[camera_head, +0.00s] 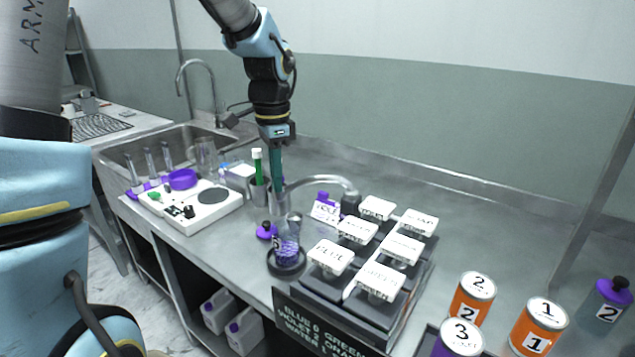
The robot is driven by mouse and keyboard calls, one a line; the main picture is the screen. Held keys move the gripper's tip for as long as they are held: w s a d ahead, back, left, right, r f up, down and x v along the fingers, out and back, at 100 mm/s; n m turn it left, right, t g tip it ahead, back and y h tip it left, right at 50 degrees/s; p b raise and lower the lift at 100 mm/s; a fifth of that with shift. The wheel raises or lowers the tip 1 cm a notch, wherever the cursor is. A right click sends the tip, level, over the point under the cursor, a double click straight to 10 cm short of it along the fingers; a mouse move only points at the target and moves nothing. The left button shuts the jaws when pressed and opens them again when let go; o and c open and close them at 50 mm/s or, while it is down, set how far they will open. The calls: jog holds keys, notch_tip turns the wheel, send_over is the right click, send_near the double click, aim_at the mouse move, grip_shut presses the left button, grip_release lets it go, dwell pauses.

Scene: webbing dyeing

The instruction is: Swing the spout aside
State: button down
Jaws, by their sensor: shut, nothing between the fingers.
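A curved metal spout (322,181) arches from a dark base at its right end, beside the rack of labelled white blocks, toward the left. Its left end hangs above a clear bottle with purple markings (288,250) on a round black stand (287,265). My gripper (277,187) points straight down at the spout's left end, with its fingers together and nothing held. The fingertips overlap the spout's end in this view; I cannot tell whether they touch it.
A rack (405,290) with several labelled white blocks stands right of the spout. Orange cans (474,300) stand at the front right. A white device (190,215) and a sink with a tall faucet (196,64) are on the left. The counter's back right is clear.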

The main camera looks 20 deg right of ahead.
jog(key=shift+w, duration=0.3)
jog(key=shift+w+d+p, duration=0.2)
jog(key=shift+w+p, duration=0.05)
jog(key=shift+w, duration=0.25)
jog(key=shift+w+d+p, duration=0.15)
jog(key=shift+w+p, duration=0.1)
jog(key=shift+w, duration=0.3)
jog(key=shift+w+d+p, duration=0.25)
jog(key=shift+w, duration=0.25)
jog(key=shift+w+d+p, duration=0.25)
jog(key=shift+w, duration=0.2)
jog(key=shift+w+d+p, duration=0.5)
jog(key=shift+w+d, duration=0.15)
jog(key=shift+w, duration=0.3)
